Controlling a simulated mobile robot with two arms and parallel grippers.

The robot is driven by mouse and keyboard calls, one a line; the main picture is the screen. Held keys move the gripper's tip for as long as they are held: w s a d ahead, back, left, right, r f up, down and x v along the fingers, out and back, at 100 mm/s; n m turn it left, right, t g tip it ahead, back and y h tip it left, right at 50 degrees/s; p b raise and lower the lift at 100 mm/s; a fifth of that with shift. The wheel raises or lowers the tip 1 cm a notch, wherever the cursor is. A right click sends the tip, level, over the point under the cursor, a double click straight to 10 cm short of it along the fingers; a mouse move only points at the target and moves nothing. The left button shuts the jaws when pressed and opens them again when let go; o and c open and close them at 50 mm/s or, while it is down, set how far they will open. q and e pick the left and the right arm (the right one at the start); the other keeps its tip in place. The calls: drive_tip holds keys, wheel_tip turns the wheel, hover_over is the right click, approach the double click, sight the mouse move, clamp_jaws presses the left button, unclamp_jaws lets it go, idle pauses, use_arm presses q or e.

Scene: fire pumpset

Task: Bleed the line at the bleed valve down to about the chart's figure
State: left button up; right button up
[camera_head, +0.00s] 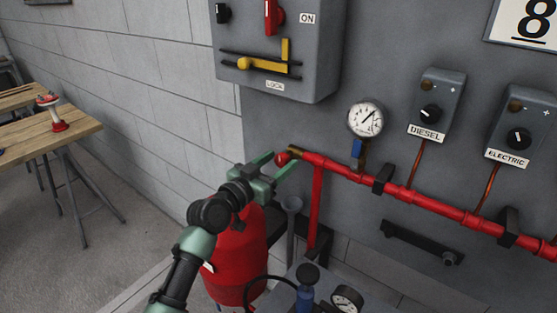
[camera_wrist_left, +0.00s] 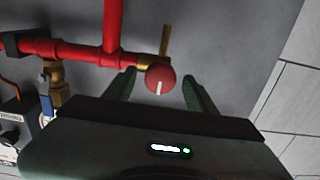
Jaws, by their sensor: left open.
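The bleed valve's round red knob (camera_head: 282,159) is at the left end of the red pipe (camera_head: 345,169). It shows in the left wrist view with a white mark (camera_wrist_left: 160,79) and a brass stem behind it. My left gripper (camera_head: 277,163) is open, its fingers on either side of the knob; I cannot tell whether they touch it. The dial gauge (camera_head: 366,118) above the pipe has its needle pointing up and right; its figures are too small to read. The chart (camera_head: 528,20) at top right shows a large underlined 8. My right gripper is out of view.
A blue-handled valve (camera_head: 357,148) sits below the gauge. DIESEL (camera_head: 440,101) and ELECTRIC (camera_head: 520,120) boxes are at right, a grey control box (camera_head: 275,50) above. A red cylinder (camera_head: 236,255) stands below my left gripper. A wooden table (camera_head: 50,131) is far left.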

use_arm(q)
drive_tip(key=shift+w, duration=0.1)
clamp_jaws()
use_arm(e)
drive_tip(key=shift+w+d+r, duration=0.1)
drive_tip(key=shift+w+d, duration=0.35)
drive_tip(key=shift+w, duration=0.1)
use_arm(q)
drive_tip(key=n, duration=0.3)
drive_tip(key=shift+n+p, duration=0.65)
drive_tip(key=shift+n, duration=1.25)
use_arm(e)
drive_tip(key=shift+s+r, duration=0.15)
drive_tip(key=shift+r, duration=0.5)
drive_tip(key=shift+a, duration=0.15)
use_arm(q)
unclamp_jaws()
